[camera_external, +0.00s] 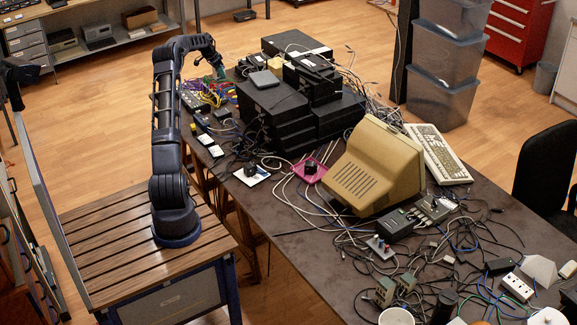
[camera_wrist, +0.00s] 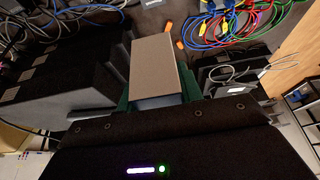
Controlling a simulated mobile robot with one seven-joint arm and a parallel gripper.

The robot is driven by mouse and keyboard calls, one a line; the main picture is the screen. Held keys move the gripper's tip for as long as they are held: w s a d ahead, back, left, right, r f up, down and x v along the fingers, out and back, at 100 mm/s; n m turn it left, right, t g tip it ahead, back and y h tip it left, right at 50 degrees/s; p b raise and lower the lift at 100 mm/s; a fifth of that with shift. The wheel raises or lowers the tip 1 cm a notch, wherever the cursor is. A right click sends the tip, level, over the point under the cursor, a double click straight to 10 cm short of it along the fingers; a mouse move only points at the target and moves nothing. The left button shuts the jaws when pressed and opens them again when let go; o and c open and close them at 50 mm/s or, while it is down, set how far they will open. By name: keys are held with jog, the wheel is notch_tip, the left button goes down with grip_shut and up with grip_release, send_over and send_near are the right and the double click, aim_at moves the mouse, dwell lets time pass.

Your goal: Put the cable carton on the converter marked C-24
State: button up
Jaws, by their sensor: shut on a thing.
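In the wrist view, a box with a plain brown top, taken to be the cable carton (camera_wrist: 156,62), sits between the green fingers of my gripper (camera_wrist: 157,92). My gripper is shut on it. In the external view my gripper (camera_external: 221,72) is over the far left end of the table, by the coloured cables; the carton cannot be made out there. Small dark boxes with cables (camera_wrist: 228,72) lie right of the carton in the wrist view. No C-24 marking is legible, so I cannot tell which device is that converter.
Stacked black equipment (camera_external: 275,115) stands beside my gripper, and shows left in the wrist view (camera_wrist: 65,75). Coloured cables (camera_wrist: 228,22) lie on the table. A beige monitor (camera_external: 368,165), a keyboard (camera_external: 437,155) and tangled cables crowd the table's nearer part.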

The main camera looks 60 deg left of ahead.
notch_tip(320, 180, down, 21)
dwell(0.7)
jog(key=o, duration=1.1)
jog(key=shift+f, duration=0.1)
jog(key=shift+c, duration=0.2)
jog(key=v, duration=1.2)
